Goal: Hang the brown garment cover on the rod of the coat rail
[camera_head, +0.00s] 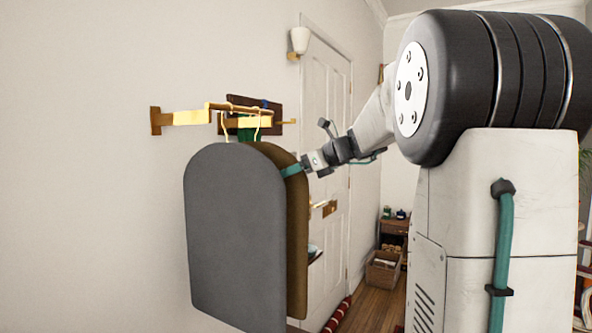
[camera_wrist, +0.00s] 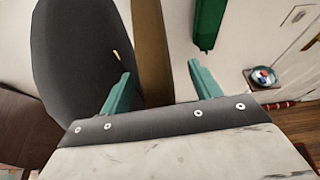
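The brown garment cover (camera_head: 297,230) hangs upright behind a grey one, which hides most of it; in the wrist view it is a narrow brown strip (camera_wrist: 152,45). The brass rod (camera_head: 240,110) of the coat rail is above. Two hanger hooks rise to the rod; whether each one rests on it I cannot tell for certain. My gripper (camera_head: 291,170) is at the brown cover's upper right edge. In the wrist view my gripper (camera_wrist: 159,71) has its teal fingers spread wide, with the brown strip between them and apart from the right finger.
The grey garment cover (camera_head: 235,240) hangs in front, and fills the left of the wrist view (camera_wrist: 75,55). A green item (camera_wrist: 208,22) hangs near the wall. A white door (camera_head: 325,150) and a wall lamp (camera_head: 300,40) are behind. A basket (camera_head: 382,270) stands on the floor.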

